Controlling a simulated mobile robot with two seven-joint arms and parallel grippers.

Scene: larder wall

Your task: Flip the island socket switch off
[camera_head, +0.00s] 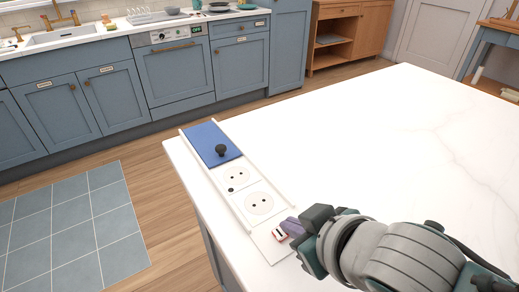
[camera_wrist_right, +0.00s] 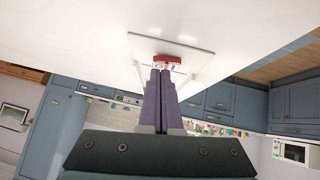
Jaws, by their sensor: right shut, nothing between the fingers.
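The island socket panel is a long white strip (camera_head: 224,184) on the white island top. Its switch (camera_head: 281,234), red and white, is at the near end. It also shows as a red rocker on a white plate in the right wrist view (camera_wrist_right: 167,58). My right gripper (camera_head: 291,228) is shut and empty, with its purple fingertips right beside the switch. In the right wrist view the fingertips (camera_wrist_right: 162,72) are just below the red rocker; I cannot tell whether they touch it. My left gripper is not in view.
Two round sockets (camera_head: 259,204) sit in the strip, with a blue cover (camera_head: 209,139) bearing a black knob (camera_head: 221,150) at its far end. The island top (camera_head: 360,140) is clear to the right. Blue cabinets (camera_head: 180,74) stand across the floor.

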